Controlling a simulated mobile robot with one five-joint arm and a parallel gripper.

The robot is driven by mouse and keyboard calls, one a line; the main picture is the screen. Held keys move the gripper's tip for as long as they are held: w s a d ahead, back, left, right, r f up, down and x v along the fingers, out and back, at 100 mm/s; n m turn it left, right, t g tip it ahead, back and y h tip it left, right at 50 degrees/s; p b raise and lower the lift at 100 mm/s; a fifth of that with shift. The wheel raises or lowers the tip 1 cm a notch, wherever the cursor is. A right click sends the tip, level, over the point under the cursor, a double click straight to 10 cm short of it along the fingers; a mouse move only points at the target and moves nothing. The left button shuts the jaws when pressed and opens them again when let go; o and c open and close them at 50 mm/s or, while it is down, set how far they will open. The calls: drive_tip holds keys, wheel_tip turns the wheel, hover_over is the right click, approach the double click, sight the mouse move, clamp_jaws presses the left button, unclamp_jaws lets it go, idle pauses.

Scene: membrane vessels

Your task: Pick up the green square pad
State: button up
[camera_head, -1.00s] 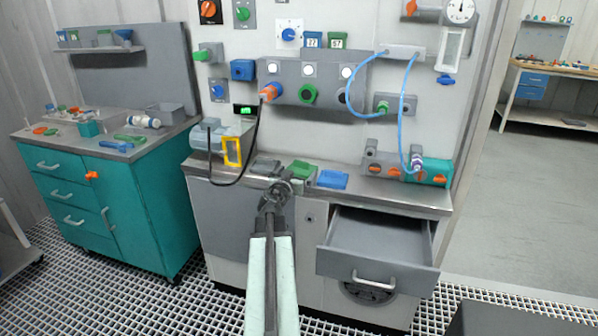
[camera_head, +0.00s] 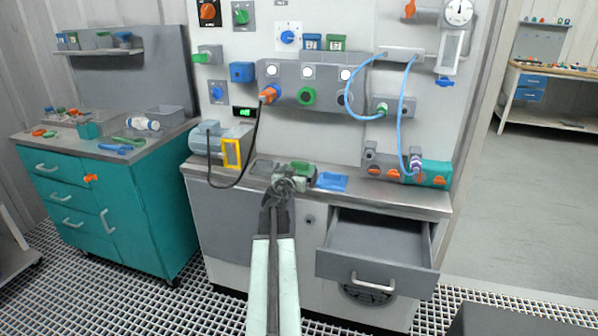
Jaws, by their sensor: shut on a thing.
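The green square pad (camera_head: 301,167) is at the front of the grey bench top (camera_head: 400,197), between a dark grey pad (camera_head: 262,167) and a blue pad (camera_head: 331,181). My gripper (camera_head: 290,180) is at the pad, shut on it, and covers its near part. The fingertips are small and partly hidden by the wrist. I cannot tell whether the pad is clear of the bench top.
An open empty drawer (camera_head: 372,250) juts out below the bench at right. A motor with a yellow frame (camera_head: 231,153) stands at left, with a black cable (camera_head: 250,160) hanging near it. A teal block (camera_head: 435,174) and blue hoses are at right.

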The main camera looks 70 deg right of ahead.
sight(299, 171)
wheel_tip(299, 171, up, 10)
drive_tip(key=p, duration=0.9)
drive_tip(key=shift+f, duration=0.15)
drive_tip(key=shift+s, duration=0.1)
